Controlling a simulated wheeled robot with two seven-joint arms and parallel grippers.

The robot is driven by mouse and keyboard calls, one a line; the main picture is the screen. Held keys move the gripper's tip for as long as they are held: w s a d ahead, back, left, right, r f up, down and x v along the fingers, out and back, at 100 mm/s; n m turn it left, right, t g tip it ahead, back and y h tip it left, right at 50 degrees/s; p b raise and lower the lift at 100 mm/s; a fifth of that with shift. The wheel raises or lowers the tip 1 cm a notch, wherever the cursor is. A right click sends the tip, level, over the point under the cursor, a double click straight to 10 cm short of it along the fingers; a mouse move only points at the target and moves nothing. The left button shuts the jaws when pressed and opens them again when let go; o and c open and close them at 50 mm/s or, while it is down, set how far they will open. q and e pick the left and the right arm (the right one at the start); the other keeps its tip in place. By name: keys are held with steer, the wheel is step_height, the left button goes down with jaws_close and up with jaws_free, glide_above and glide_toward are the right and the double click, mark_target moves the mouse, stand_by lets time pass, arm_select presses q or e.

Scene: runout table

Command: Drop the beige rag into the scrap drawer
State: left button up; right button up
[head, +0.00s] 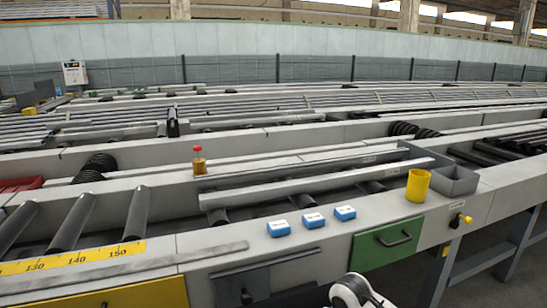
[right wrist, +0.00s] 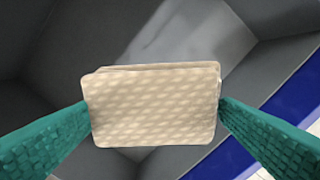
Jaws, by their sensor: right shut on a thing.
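The beige rag (right wrist: 153,118), a folded pad with a woven pattern, is held between the teal fingers of my right gripper (right wrist: 155,103) in the right wrist view. Dark grey angled surfaces lie behind it. In the head view the table front has a green drawer (head: 372,250) with a dark handle, a dark grey drawer front (head: 232,287) and a yellow front (head: 130,297). No label shows which one is the scrap drawer. The rag and both grippers are out of the head view; a white part of my arm shows at its bottom edge.
Three blue-and-white boxes (head: 312,220) stand on the table's front ledge. A yellow cup (head: 417,186) and a grey open bin (head: 454,180) are to their right. A red-capped amber bottle (head: 199,161) stands farther back. Rollers (head: 73,221) fill the left side.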

steer(key=o, duration=0.8)
steer(key=shift+r, duration=0.5)
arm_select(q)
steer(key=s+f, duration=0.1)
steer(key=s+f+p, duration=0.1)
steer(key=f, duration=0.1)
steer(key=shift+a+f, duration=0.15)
arm_select(e)
step_height(320, 180, up, 11)
